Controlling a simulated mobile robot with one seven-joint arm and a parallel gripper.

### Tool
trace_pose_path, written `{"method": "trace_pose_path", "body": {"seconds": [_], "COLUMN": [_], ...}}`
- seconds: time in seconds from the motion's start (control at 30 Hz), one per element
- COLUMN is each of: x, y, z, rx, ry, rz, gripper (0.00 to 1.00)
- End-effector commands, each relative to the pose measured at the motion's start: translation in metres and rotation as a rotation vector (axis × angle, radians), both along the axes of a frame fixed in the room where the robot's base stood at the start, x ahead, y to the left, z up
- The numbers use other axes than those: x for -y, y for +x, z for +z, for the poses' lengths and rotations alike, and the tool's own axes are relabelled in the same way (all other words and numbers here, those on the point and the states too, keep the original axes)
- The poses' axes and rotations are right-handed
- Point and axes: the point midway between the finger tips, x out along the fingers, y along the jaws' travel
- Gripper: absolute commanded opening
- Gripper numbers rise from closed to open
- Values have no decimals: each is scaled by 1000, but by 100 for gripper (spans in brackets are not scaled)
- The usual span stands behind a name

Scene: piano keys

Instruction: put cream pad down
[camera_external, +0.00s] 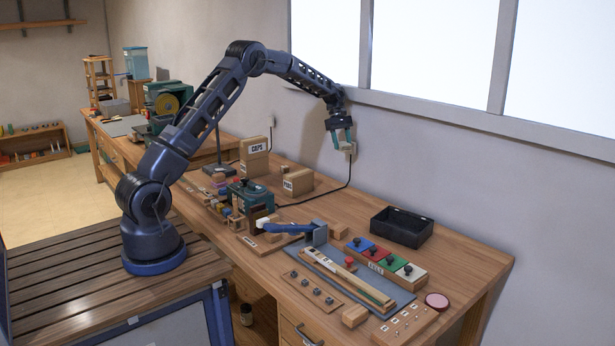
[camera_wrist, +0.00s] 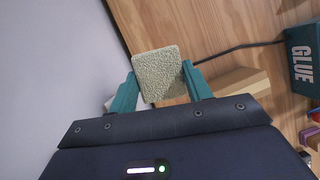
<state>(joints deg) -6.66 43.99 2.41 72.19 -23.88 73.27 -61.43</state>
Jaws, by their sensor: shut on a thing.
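My gripper (camera_external: 341,138) is raised above the far side of the workbench, near the wall under the window. Its teal fingers (camera_wrist: 160,85) are shut on the cream pad (camera_wrist: 157,72), a square, rough-textured pad that shows between them in the wrist view. In the external view a small pale piece of the pad (camera_external: 350,148) shows at the fingertips. The pad is in the air, apart from the bench. Part of the pad is hidden by the fingers.
Wooden workbench (camera_external: 455,257) runs along the wall. Cardboard boxes marked CAPS (camera_external: 254,157) and PADS (camera_external: 297,183) stand below the gripper. A teal GLUE box (camera_wrist: 303,62) has a black cable. A black tray (camera_external: 401,228) and a row of coloured blocks (camera_external: 385,262) are farther right.

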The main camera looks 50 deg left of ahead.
Motion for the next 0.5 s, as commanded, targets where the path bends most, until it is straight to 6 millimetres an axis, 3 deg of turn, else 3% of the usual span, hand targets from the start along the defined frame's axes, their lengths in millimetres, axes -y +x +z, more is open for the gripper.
{"method": "trace_pose_path", "body": {"seconds": [0.27,0.5], "x": [-108,-202], "y": [-7,-25], "z": [1,2], "rx": [-1,0], "ry": [1,1], "rz": [83,152], "gripper": [28,28]}}
